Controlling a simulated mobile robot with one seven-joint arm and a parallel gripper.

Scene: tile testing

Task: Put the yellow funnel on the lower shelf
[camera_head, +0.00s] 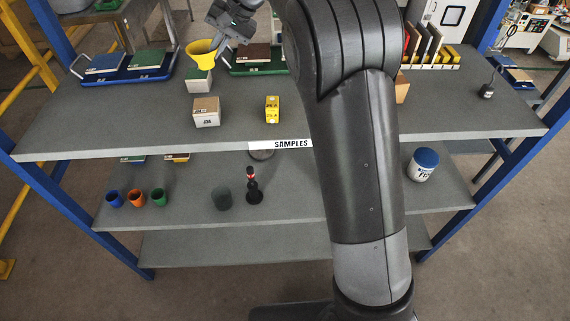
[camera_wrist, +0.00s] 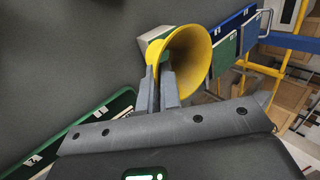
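The yellow funnel (camera_head: 202,54) is at the upper shelf's back left, wide mouth up, just above or on a white box with a green top (camera_head: 199,80); I cannot tell if they touch. My gripper (camera_head: 217,43) reaches it from the upper right. In the wrist view, the fingers (camera_wrist: 159,88) are close together at the rim of the funnel (camera_wrist: 188,52), with its thin wall seemingly pinched between them. The lower shelf (camera_head: 305,195) lies beneath the upper one; my arm hides part of it.
The lower shelf holds blue, orange and green cups (camera_head: 136,197), a dark cup (camera_head: 222,199), a black-and-red object (camera_head: 253,188) and a blue-lidded jar (camera_head: 422,165). The upper shelf (camera_head: 150,125) holds a cardboard box (camera_head: 206,111), a yellow box (camera_head: 272,109) and trays. Bare room lies between items.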

